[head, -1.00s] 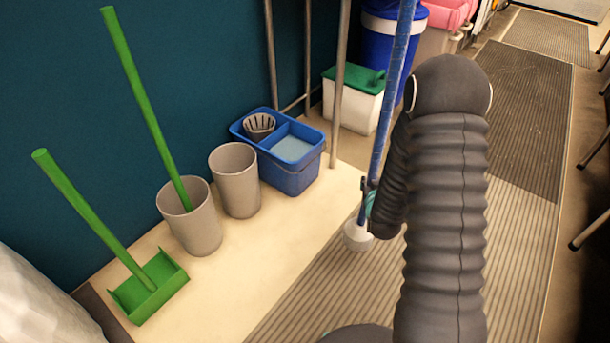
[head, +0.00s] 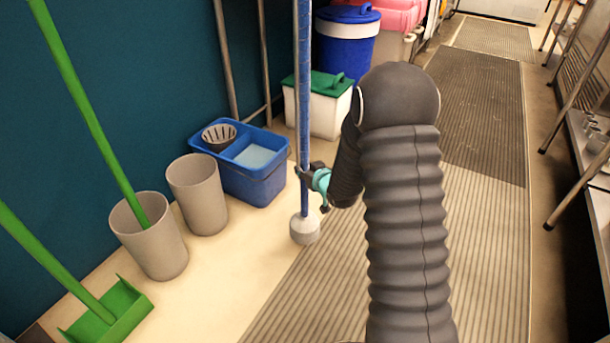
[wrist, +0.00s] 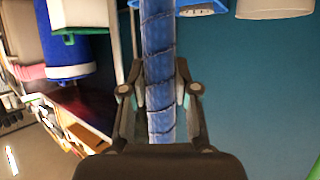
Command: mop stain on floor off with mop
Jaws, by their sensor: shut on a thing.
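The mop (head: 303,95) has a long blue handle and a pale grey-white head. It stands about upright in the head view, its head (head: 305,229) at the edge between the pale floor and the ribbed mat; I cannot tell whether it touches the floor. My gripper (head: 304,176) is shut on the lower part of the handle. In the wrist view the handle (wrist: 158,70) runs between the two fingers of my gripper (wrist: 160,95). I see no clear stain on the floor in these views.
A blue mop bucket (head: 262,180) with water stands left of the mop, beside two grey bins (head: 197,195) and a green dustpan (head: 108,318). A white bin with green lid (head: 322,112) stands behind. The ribbed mat (head: 480,235) is open to the right, with metal shelving beyond.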

